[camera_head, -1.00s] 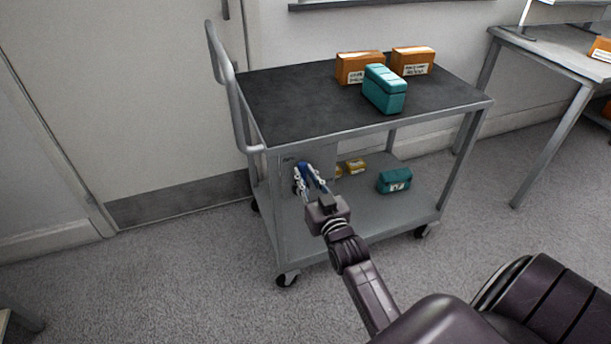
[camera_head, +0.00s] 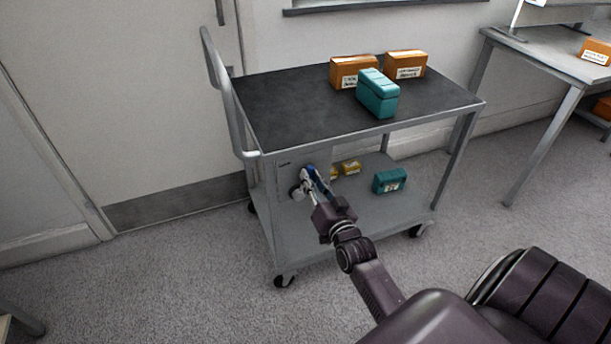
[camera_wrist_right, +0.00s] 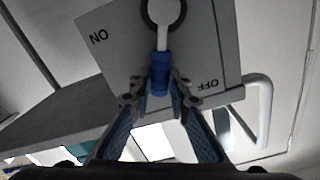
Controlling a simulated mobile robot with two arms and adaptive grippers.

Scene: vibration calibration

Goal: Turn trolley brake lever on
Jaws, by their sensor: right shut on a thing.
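The grey trolley (camera_head: 262,158) stands by the wall, with a brake panel on its near left end. The lever has a blue grip (camera_wrist_right: 160,72) and a pale stem running to a round dark pivot (camera_wrist_right: 163,12). In the wrist view the panel (camera_wrist_right: 128,30) carries upside-down ON and OFF marks, and the lever lies between them. My right gripper (camera_wrist_right: 160,88) has its fingers on both sides of the blue grip and is shut on it. In the head view the right gripper (camera_head: 306,185) partly covers the lever. My left gripper is not in view.
Orange boxes (camera_head: 405,64) and a teal case (camera_head: 377,93) sit on the trolley's dark top. Another teal case (camera_head: 389,181) and small yellow boxes (camera_head: 351,167) are on the lower shelf. A grey table (camera_head: 545,55) stands at right. The floor in front is clear.

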